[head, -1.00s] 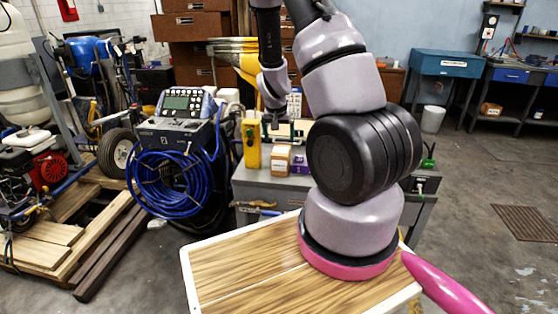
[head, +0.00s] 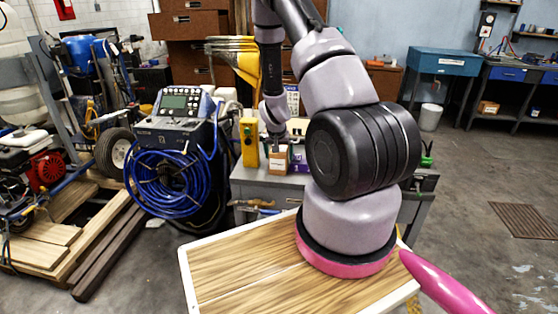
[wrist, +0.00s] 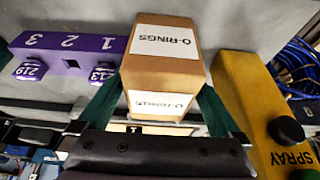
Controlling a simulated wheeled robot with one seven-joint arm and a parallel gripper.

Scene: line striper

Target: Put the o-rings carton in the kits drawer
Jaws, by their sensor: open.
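The o-rings carton (head: 278,160) is a small brown box standing on the grey bench top. In the wrist view the carton (wrist: 165,75) shows two white labels reading O-RINGS. My gripper (head: 274,143) is over the carton and pointing down. In the wrist view my gripper (wrist: 160,98) is open, with one green finger along each side of the carton. I cannot tell whether the fingers touch it. No drawer with a readable kits label shows, so I cannot tell which one is the kits drawer.
A blue hose coil (head: 165,180) hangs left of the grey bench (head: 250,178). A wooden-topped surface (head: 240,265) lies in front.

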